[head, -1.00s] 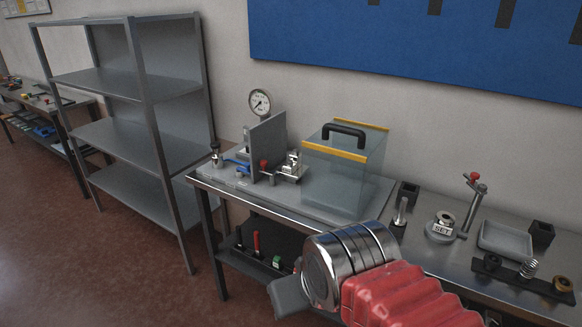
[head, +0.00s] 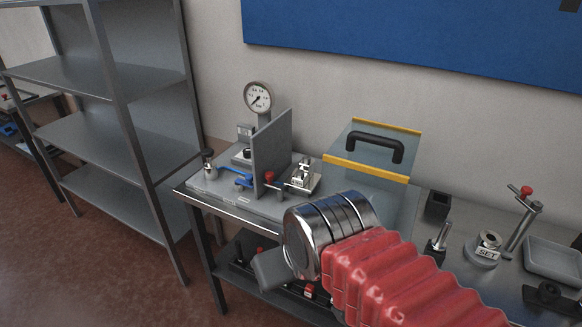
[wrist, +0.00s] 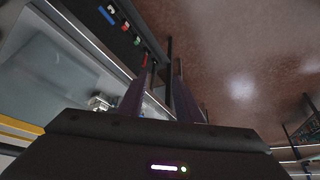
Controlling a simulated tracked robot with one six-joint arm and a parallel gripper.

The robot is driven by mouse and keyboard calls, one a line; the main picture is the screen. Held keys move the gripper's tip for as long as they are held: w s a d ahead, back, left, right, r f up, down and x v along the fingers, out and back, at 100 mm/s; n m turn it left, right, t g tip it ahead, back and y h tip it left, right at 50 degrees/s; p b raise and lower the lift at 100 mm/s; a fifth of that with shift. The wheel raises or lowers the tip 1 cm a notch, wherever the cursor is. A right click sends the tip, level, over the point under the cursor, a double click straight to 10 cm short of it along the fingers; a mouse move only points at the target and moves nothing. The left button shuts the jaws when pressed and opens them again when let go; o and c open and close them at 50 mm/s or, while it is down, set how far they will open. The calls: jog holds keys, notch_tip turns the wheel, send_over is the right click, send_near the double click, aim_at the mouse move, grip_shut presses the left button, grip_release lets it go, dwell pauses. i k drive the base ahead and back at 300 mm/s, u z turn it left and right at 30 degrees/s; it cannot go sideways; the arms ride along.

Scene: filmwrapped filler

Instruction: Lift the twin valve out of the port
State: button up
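No part is labelled as the twin valve, so I cannot tell for sure which it is. A shiny metal fitting (head: 303,176) stands on a small plate to the right of the upright grey panel (head: 271,152). A blue-handled fitting (head: 236,178) and a small metal fitting (head: 209,168) are left of the panel. Whether any sits in a port is too small to tell. My gripper (wrist: 163,66) is open and empty in the wrist view, its fingers apart. In the head view my arm hides most of it, and one grey finger shows in front of the bench.
A clear box (head: 372,190) with yellow edges and a black handle stands right of the fittings. A pressure gauge (head: 257,97) rises behind the panel. Grey shelving (head: 100,130) is at the left. A post with a red knob (head: 524,215) and a SET-marked part (head: 486,250) are farther right.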

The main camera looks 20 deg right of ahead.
aim_at(307, 184)
jog(key=z, duration=0.1)
jog(key=i, duration=1.2)
jog(key=u, duration=0.1)
